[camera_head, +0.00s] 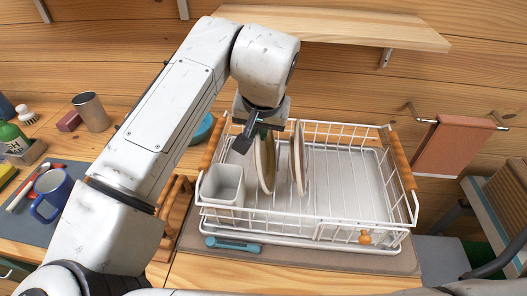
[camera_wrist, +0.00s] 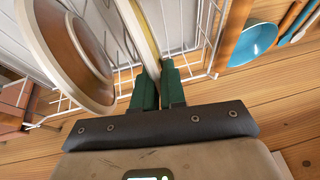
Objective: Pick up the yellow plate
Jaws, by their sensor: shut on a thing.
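My gripper (camera_head: 262,130) reaches down from above into the left part of a white wire dish rack (camera_head: 352,222). In the wrist view my gripper (camera_wrist: 158,84) has its green fingers shut on the rim of a plate, seen edge-on (camera_wrist: 142,35), cream with a thin yellow line. In the head view this plate (camera_head: 265,168) stands upright in the rack, its top edge at the fingers. A second upright plate (camera_head: 298,157) stands just to its right, apart from it. In the wrist view that second plate (camera_wrist: 75,50) shows a brown face and cream rim.
A white cutlery cup (camera_head: 223,185) stands in the rack left of the plates. The rack's right half is empty. A teal bowl (camera_head: 203,128) is behind its left side. A blue mug (camera_head: 50,193) and metal cup (camera_head: 91,112) stand far left. A shelf (camera_head: 340,24) hangs above.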

